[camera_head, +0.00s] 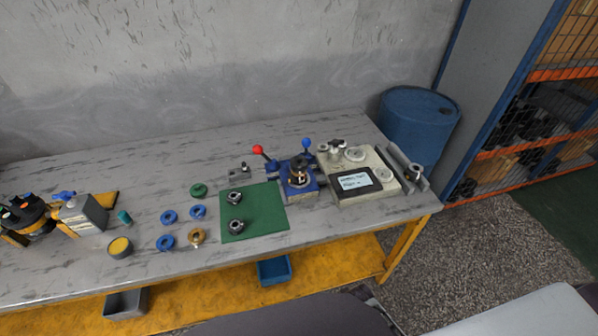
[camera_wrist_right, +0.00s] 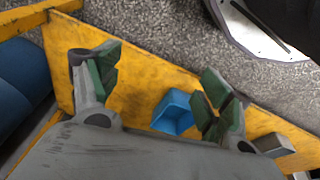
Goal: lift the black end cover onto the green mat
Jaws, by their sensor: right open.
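The green mat (camera_head: 262,213) lies on the grey workbench in the head view. Two dark grey metal ring-like parts, an upper one (camera_head: 235,197) and a lower one (camera_head: 236,226), sit on its left half. A blue vise (camera_head: 302,187) stands at the mat's upper right, holding a small dark and copper-coloured assembly (camera_head: 298,174). A black end cover cannot be told apart for certain at this size; it may be part of that assembly. My right gripper (camera_wrist_right: 160,88) is open and empty, its green-padded fingers wide apart beyond the bench edge, above the yellow lower shelf. My left gripper is out of view.
Blue rings (camera_head: 167,242), a brass ring (camera_head: 196,237) and a green ring (camera_head: 199,190) lie left of the mat. A beige device (camera_head: 355,175) stands right of the vise. A blue bin (camera_head: 274,271) sits on the lower shelf (camera_head: 208,287). A blue barrel (camera_head: 417,122) stands behind.

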